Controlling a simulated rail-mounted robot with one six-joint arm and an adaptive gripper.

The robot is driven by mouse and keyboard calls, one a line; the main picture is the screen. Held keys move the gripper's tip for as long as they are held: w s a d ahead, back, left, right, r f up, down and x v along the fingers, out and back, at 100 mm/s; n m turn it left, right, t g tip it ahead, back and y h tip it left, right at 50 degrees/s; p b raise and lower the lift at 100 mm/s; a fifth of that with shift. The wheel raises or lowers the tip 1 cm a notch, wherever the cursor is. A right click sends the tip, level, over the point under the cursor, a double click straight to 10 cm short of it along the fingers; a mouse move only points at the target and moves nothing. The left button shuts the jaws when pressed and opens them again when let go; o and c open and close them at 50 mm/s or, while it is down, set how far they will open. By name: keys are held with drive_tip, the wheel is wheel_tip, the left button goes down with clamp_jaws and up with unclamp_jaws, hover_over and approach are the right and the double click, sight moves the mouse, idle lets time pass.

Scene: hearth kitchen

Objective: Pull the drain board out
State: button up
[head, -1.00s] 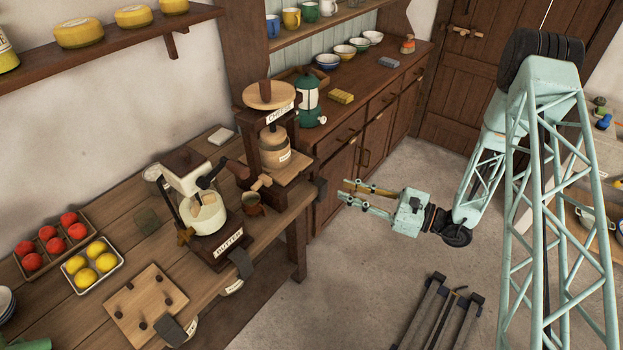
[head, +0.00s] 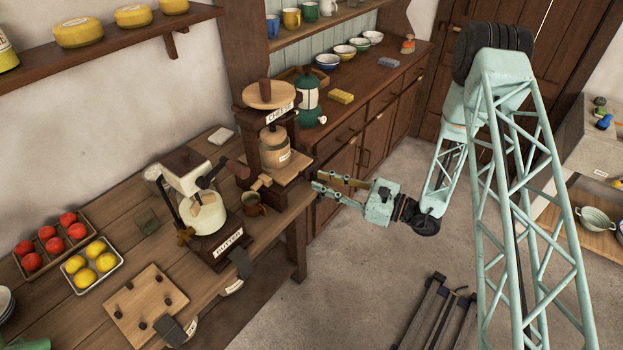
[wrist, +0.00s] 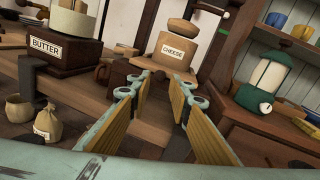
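The wooden press labelled CHEESE (head: 281,112) stands at the far right end of the workbench, and it shows ahead in the wrist view (wrist: 178,50). A pale wooden board (head: 284,172) lies low in it, under the round mould; I take this for the drain board. A small wooden knob (head: 262,182) juts from the press's front left. My gripper (head: 316,181) is right of the press by the bench end, with its fingers pointing at it. In the wrist view the fingers (wrist: 156,75) are apart with nothing between them. They partly hide the press's base.
The butter churn (head: 205,215) stands left of the press, and a brown cup (head: 253,204) sits between them. A dresser (head: 352,130) with a green lantern-like jar (head: 309,100) is behind my gripper. Open floor (head: 340,250) lies in front.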

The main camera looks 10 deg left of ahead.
drive_tip(key=shift+x, duration=2.15)
clamp_jaws()
